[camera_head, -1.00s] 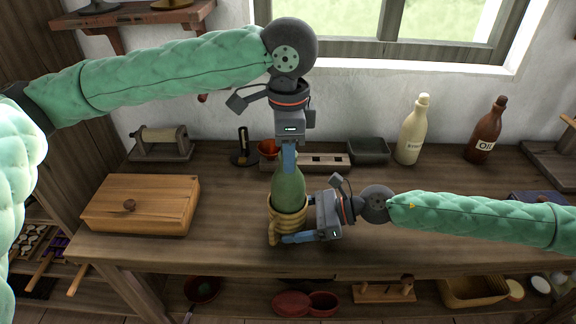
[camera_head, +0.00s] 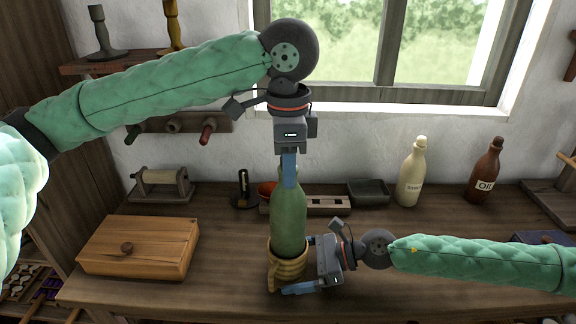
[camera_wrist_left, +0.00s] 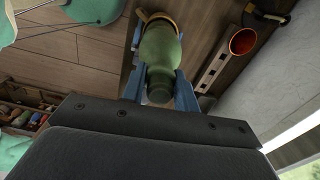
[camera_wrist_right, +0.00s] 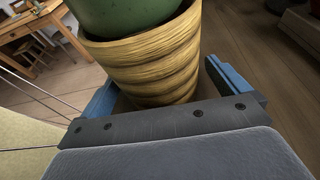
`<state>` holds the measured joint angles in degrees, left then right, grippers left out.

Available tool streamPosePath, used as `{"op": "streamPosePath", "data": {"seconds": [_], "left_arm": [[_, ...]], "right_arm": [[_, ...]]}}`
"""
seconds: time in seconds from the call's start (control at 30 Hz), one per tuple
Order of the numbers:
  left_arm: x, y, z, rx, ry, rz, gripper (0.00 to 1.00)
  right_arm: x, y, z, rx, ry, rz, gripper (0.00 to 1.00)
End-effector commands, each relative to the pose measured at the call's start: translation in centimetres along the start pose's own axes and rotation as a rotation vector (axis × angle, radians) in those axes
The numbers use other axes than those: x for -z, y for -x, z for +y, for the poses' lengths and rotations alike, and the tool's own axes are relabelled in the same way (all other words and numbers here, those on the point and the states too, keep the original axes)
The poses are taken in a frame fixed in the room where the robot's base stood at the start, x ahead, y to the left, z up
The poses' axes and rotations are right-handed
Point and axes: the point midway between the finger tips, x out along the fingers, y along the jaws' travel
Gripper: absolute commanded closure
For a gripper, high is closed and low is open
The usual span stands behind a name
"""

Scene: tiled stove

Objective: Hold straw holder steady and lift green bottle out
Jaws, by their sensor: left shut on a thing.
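The green bottle (camera_head: 289,215) stands upright with its lower end inside the rim of the straw holder (camera_head: 286,270). Most of the bottle shows above the rim. My left gripper (camera_head: 289,172) points down from above and is shut on the bottle's neck, also seen in the left wrist view (camera_wrist_left: 160,70). The woven, ringed straw holder is on the worktop. My right gripper (camera_head: 299,266) comes from the right, its fingers on either side of the holder. In the right wrist view the holder (camera_wrist_right: 150,65) shows between them, with a gap by the right finger.
A wooden box (camera_head: 140,245) sits on the worktop at left. A red cup (camera_head: 266,190), a dark tray (camera_head: 369,192), a cream bottle (camera_head: 411,175) and a brown oil bottle (camera_head: 485,173) stand along the back. The worktop between box and holder is clear.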

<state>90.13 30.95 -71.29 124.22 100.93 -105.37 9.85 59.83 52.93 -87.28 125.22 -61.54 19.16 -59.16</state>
Motion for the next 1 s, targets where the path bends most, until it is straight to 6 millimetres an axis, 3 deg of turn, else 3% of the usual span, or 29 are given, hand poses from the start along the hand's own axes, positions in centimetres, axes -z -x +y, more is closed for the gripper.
{"op": "streamPosePath", "data": {"seconds": [0.37,0.8,1.0], "left_arm": [[0.0,0.1,0.0,0.001,0.0,0.001,1.0],[0.0,0.1,0.0,0.001,0.0,0.001,1.0],[0.0,0.1,0.0,0.001,0.0,0.001,1.0]], "right_arm": [[0.0,1.4,-0.1,0.002,-0.001,0.001,0.0],[0.0,7.5,0.0,0.002,-0.001,0.0,0.0],[0.0,9.3,0.0,0.001,0.0,0.0,0.0]]}}
